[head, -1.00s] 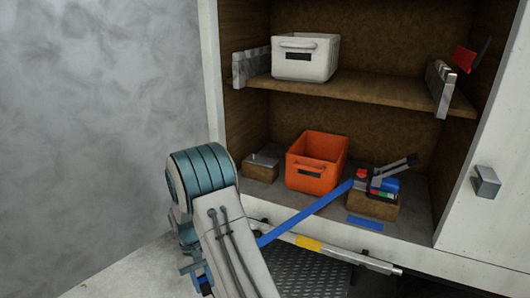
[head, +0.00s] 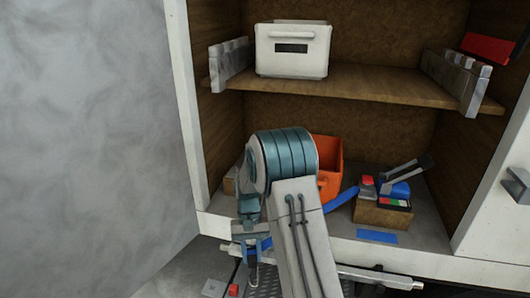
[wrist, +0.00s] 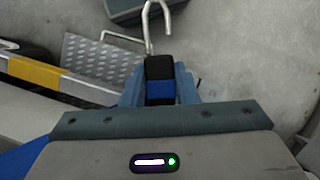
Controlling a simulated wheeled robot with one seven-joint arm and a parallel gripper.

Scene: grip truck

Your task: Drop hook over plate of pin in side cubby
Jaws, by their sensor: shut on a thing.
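My gripper (wrist: 160,88) is shut on a strap hook (wrist: 150,22), a bent silver wire hook with a black and blue end between the fingers. In the head view my gripper (head: 256,246) hangs in front of the cubby's lower front edge, with the hook (head: 253,272) small below it. A blue strap (head: 343,199) shows right of my arm, leading towards the ratchet block. The block with the pin and plate (head: 229,187) is on the cubby floor at left, almost wholly hidden behind my arm; its plate cannot be made out.
An orange bin (head: 329,165) is partly behind my arm. A wooden block (head: 383,213) carries a ratchet and coloured pieces. A white bin (head: 292,50) stands on the shelf (head: 370,86) above.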

